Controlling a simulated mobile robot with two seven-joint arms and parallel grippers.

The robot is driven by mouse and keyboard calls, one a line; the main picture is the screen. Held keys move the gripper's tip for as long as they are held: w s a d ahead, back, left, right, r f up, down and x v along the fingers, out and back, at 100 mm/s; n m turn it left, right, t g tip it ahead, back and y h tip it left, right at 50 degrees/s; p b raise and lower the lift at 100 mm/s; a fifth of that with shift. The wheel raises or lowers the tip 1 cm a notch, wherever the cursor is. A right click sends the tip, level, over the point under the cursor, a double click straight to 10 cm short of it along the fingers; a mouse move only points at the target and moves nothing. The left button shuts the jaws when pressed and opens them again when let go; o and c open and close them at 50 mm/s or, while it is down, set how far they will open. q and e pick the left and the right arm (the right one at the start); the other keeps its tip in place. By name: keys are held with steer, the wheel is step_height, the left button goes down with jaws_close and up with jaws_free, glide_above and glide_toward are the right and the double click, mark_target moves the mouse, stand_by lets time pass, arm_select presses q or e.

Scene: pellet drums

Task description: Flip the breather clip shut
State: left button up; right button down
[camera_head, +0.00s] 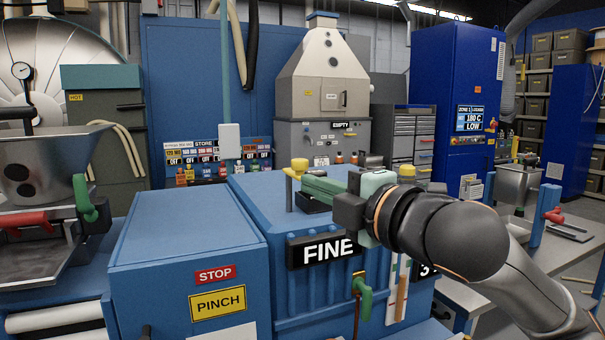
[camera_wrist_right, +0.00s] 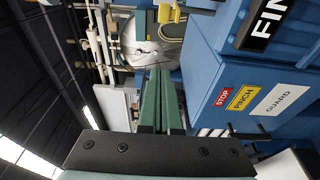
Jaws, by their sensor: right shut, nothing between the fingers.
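My right gripper (camera_head: 308,183) is shut and empty, its green fingers pointing left above the top of the blue FINE machine (camera_head: 257,195). Its shut fingers also show in the right wrist view (camera_wrist_right: 160,74). A yellow-topped fitting (camera_head: 298,166) stands beside the fingertips; a yellow part shows near the fingers in the wrist view (camera_wrist_right: 172,12). A dark open tray-like part (camera_head: 312,203) sits just below the fingers, partly covered by them. I cannot tell which part is the breather clip or whether it is open. My left gripper is not in view.
A lower blue box with STOP and PINCH labels (camera_head: 217,303) stands at the left of the FINE machine. A second yellow knob (camera_head: 407,170) shows behind my right arm. A green lever (camera_head: 363,296) hangs on the front. A grey hopper (camera_head: 40,165) is at far left.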

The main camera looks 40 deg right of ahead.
mark_target(304, 170)
steer(key=w+d+p, duration=0.3)
steer(key=w+d, duration=0.1)
steer(key=w, duration=0.6)
steer(key=shift+w, duration=0.3)
steer(key=shift+d, duration=0.15)
steer(key=shift+s+d+f+y+b, duration=0.15)
steer(key=shift+y+b, duration=0.15)
steer(key=shift+b, duration=0.1)
steer(key=shift+d+n, duration=0.1)
steer(key=shift+n, duration=0.2)
steer(key=shift+s+d+n+y+b, duration=0.15)
steer(key=shift+d+n+y+b, duration=0.2)
steer(key=shift+y+b, duration=0.45)
